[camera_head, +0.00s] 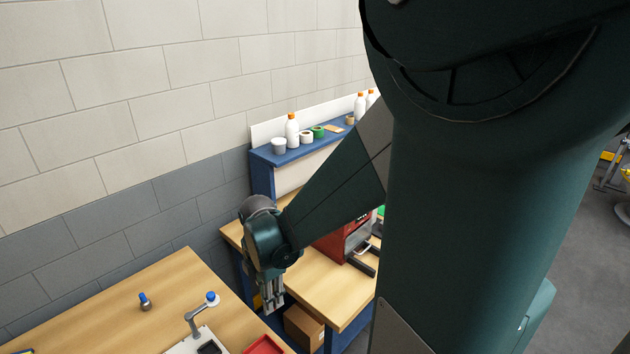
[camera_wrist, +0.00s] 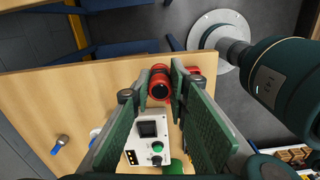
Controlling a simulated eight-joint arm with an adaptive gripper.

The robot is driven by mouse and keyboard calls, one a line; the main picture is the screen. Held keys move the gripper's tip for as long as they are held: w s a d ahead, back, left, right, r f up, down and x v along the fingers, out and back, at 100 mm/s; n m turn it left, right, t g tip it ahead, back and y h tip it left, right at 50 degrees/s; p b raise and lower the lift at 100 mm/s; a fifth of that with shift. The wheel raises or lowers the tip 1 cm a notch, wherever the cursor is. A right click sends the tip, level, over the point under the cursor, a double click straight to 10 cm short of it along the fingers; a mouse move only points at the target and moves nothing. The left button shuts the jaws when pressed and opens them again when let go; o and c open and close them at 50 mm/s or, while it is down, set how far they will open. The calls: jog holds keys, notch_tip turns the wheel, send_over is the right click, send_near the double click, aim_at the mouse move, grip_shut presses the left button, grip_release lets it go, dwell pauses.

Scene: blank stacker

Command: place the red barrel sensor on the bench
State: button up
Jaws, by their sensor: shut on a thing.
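The red barrel sensor (camera_wrist: 160,84), a short red cylinder with a dark end, sits between my fingertips in the wrist view. My gripper (camera_wrist: 160,82) is shut on it. Below it in that view lies a wooden bench top (camera_wrist: 110,85); whether the sensor touches the wood I cannot tell. In the head view my gripper (camera_head: 272,298) points down near the right edge of the near wooden bench (camera_head: 90,315). The sensor cannot be made out there. Another red piece (camera_wrist: 195,70) shows beside my right finger, partly hidden.
A white box with a dark screen (camera_wrist: 150,133) stands on the bench. A blue-capped metal cylinder (camera_head: 145,302), a bent-neck stand (camera_head: 195,318) and a red tray (camera_head: 264,346) are on the near bench. A second bench (camera_head: 320,293) with a red machine (camera_head: 332,247) stands behind.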

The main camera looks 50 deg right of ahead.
jog(key=s+d+f+p, duration=0.1)
jog(key=s+d, duration=0.2)
jog(key=d, duration=2.4)
jog(key=shift+s+d+f+p, duration=0.15)
jog(key=shift+d+p, duration=0.2)
jog(key=shift+d, duration=0.05)
jog(key=shift+f, duration=2.95)
jog(key=shift+f, duration=0.15)
jog(key=shift+f, duration=1.95)
jog(key=shift+f+b, duration=0.15)
jog(key=shift+b, duration=0.2)
